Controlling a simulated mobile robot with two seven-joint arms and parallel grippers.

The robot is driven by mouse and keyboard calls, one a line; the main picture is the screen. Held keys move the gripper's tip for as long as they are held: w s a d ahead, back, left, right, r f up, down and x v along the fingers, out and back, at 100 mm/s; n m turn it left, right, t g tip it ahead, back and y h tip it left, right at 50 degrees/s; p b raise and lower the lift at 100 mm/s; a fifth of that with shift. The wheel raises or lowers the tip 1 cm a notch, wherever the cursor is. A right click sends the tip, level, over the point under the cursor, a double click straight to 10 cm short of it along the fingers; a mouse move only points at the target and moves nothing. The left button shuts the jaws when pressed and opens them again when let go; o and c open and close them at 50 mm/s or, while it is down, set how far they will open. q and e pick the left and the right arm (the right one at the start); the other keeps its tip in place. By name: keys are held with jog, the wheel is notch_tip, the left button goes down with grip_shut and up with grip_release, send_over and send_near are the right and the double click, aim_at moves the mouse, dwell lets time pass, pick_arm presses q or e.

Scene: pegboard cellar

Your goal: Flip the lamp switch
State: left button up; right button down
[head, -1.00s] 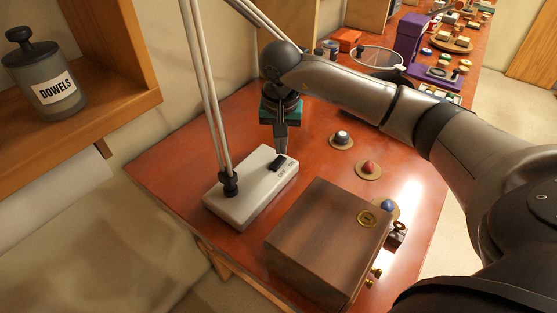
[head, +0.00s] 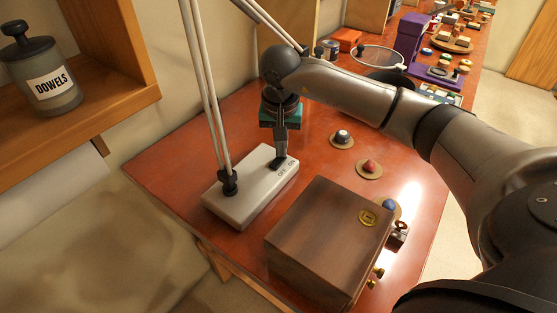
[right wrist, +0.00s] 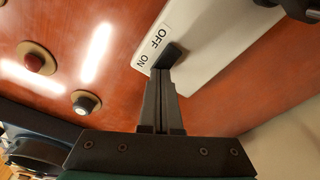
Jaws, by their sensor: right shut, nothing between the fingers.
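The lamp's white base (head: 234,204) lies on the red-brown table, with the lamp's thin grey arms (head: 209,100) rising from it. A black rocker switch (head: 276,163) sits at the base's far end beside the OFF and ON label; it also shows in the right wrist view (right wrist: 172,54). My right gripper (head: 281,157) is shut and empty, pointing down, with its tips at the switch. In the right wrist view the fingertips (right wrist: 160,73) meet the switch's edge on the ON side; they appear to touch it. My left gripper is not in view.
A brown wooden box (head: 318,235) stands just right of the lamp base. Several round buttons on discs, one red (head: 369,166), lie to the right. A purple stand (head: 411,40) and small items fill the far table. A dowels jar (head: 40,72) sits on a shelf at left.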

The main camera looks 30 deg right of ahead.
jog(key=shift+f, duration=0.3)
jog(key=shift+r, duration=0.15)
jog(key=shift+r+p, duration=2.25)
jog(key=shift+r, duration=1.15)
